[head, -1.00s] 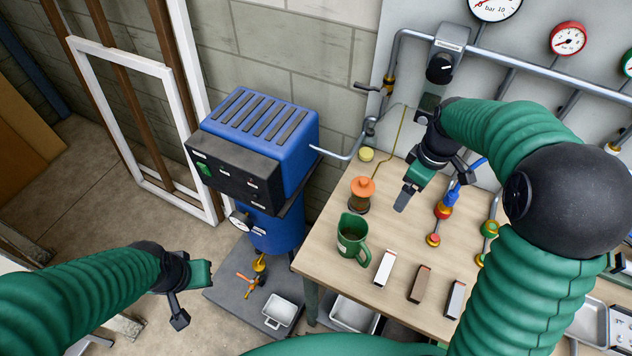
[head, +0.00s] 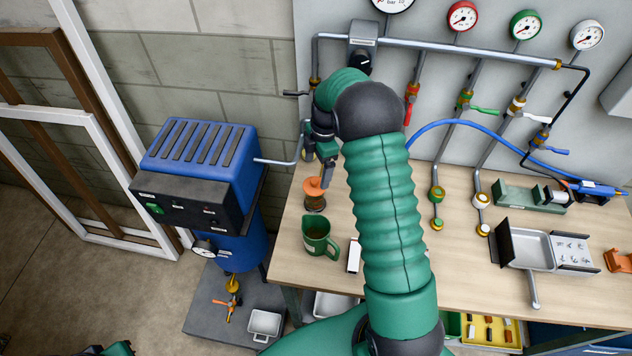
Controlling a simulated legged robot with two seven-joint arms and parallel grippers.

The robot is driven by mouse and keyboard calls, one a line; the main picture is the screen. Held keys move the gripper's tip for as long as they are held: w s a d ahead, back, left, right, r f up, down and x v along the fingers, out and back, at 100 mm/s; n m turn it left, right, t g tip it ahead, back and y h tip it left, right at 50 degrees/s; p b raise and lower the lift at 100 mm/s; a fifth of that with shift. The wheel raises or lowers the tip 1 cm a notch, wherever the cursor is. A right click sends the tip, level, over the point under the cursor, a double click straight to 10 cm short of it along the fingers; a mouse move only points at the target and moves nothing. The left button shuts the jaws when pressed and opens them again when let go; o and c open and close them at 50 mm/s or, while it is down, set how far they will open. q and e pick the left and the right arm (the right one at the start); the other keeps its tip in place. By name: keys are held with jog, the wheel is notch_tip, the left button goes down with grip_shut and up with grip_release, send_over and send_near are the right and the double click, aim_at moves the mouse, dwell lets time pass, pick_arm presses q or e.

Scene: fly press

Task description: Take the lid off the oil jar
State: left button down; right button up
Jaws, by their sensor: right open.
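The oil jar (head: 315,203) stands on the wooden bench near its left end, with brown contents showing through its wall. Its orange lid (head: 314,186) with a knob is on top. My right gripper (head: 319,167) is open just above and behind the lid, with one finger close to the lid's right side. Whether that finger touches the lid I cannot tell. My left gripper (head: 118,349) shows only as a sliver at the bottom left edge, far from the jar, and its fingers are not clear.
A green jug (head: 319,237) stands in front of the jar. A white block (head: 354,254) is partly hidden by my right arm. A blue machine (head: 205,160) with a pipe stands left of the bench (head: 290,240). Pipes, valves and gauges line the back wall.

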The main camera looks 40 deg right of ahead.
aim_at(314, 180)
jog(key=a+f, duration=0.1)
jog(key=f+p, duration=0.1)
jog(key=a+f+p, duration=0.1)
jog(key=f, duration=0.1)
jog(key=shift+s+a, duration=0.25)
jog(key=shift+a, duration=0.05)
jog(key=shift+d+f, duration=0.15)
jog(key=shift+f, duration=0.1)
jog(key=shift+w+d+f, duration=0.1)
jog(key=shift+d, duration=0.15)
jog(key=shift+d+f, duration=0.2)
jog(key=shift+d, duration=0.25)
jog(key=c, duration=0.3)
jog(key=shift+d, duration=0.1)
jog(key=shift+c, duration=2.5)
jog(key=shift+a+r, duration=0.2)
jog(key=shift+a, duration=0.35)
jog(key=c, duration=0.6)
pick_arm(q)
jog(key=shift+s+a+r, duration=0.1)
jog(key=shift+a+r, duration=0.15)
jog(key=shift+r, duration=0.35)
jog(key=shift+s+a+r, duration=0.1)
jog(key=shift+a+r, duration=0.15)
jog(key=shift+r, duration=0.3)
pick_arm(e)
jog(key=shift+d, duration=0.1)
